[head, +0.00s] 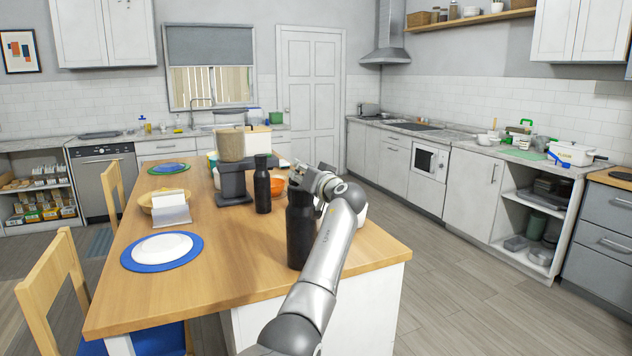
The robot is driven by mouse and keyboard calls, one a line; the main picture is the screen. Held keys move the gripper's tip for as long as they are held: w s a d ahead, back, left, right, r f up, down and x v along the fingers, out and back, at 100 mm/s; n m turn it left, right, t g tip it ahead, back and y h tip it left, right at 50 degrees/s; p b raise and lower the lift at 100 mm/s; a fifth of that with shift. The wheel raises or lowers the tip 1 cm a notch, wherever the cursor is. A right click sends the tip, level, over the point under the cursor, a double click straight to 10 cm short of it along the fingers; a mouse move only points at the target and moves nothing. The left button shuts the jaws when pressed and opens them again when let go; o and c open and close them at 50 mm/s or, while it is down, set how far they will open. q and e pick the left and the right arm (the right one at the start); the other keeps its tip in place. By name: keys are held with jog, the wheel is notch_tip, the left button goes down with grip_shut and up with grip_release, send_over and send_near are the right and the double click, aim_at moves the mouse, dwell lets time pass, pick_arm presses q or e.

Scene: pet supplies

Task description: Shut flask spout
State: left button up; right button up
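A tall black flask (299,236) stands upright near the front right part of the wooden table. A second, smaller black flask (262,188) stands upright farther back, beside a dark appliance. My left gripper (313,181) is at the top of the nearer flask, and my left arm passes in front of its right side. The gripper covers the flask's lid area, so its spout cannot be made out. Whether the fingers touch the lid, and how far apart they are, cannot be told. My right gripper is not in view.
The dark appliance (234,183) with a tan-filled top stands left of the smaller flask. An orange bowl (277,186) is behind the flasks. A white plate (162,248) on a blue mat and a napkin holder (172,209) lie to the left. The table's front middle is clear.

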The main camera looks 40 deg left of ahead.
pick_arm(q)
jog(key=v, duration=0.9)
jog(key=shift+d, duration=0.15)
jog(key=shift+s, duration=0.1)
